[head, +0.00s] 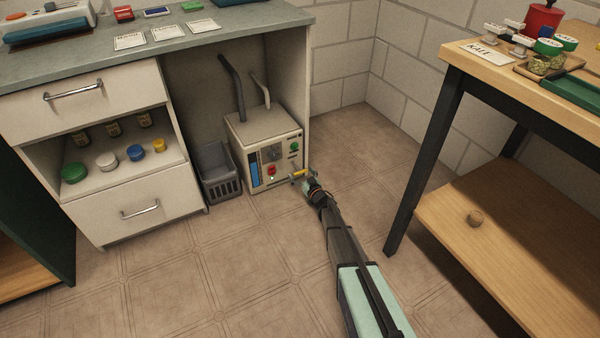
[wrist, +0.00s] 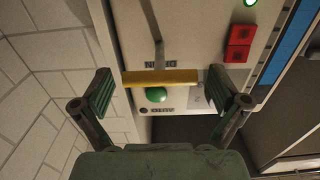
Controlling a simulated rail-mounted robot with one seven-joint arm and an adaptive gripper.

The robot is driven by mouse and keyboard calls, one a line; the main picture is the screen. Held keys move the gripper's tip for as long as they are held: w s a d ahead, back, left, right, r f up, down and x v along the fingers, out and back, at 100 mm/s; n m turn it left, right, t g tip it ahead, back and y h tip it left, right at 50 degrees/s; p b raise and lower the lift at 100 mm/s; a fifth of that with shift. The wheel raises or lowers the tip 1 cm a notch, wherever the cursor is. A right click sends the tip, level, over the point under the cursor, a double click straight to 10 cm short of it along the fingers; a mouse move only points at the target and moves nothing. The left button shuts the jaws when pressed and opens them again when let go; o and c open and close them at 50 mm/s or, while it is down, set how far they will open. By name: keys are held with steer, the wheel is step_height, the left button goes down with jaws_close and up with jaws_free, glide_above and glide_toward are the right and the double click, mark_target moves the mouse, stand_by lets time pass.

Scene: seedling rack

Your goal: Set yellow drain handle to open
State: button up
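The yellow drain handle (head: 299,173) sticks out from the lower right of the front of a cream machine (head: 264,122) on the floor. In the wrist view the yellow handle (wrist: 172,77) is a bar lying roughly crosswise in the picture, with a grey metal piece behind it. My gripper (head: 305,180) is right at the handle. In the wrist view my gripper (wrist: 160,84) is open, with one finger near each end of the bar. I cannot tell whether either finger touches it.
A grey bin (head: 218,170) stands left of the machine. A wooden table (head: 450,225) stands to the right. Floor in front is clear.

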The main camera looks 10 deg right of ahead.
steer(key=shift+s, duration=0.1)
steer(key=v, duration=1.2)
steer(key=shift+r, duration=0.1)
steer(key=s+d+r+m+g+h+p, duration=0.15)
steer(key=s+r+g+h+p, duration=0.4)
steer(key=s+p, duration=0.9)
steer(key=s+r+m+g+h+p, duration=0.25)
steer(key=s+g+p, duration=0.7)
steer(key=s, duration=0.85)
steer(key=s+a+r+g+p, duration=0.2)
steer(key=s+r+p, duration=0.3)
steer(key=s, duration=0.5)
steer(key=s+a+r+g+y+p, duration=0.1)
steer(key=s+r+g+p, duration=0.3)
steer(key=s+r, duration=0.5)
steer(key=s+a+r+g+y+p, duration=0.1)
steer(key=s+a+r+g+p, duration=0.2)
steer(key=s+r+p, duration=0.4)
steer(key=s, duration=0.5)
steer(key=shift+s+a+r, duration=0.3)
steer(key=shift+s+r, duration=0.05)
steer(key=shift+r, duration=0.05)
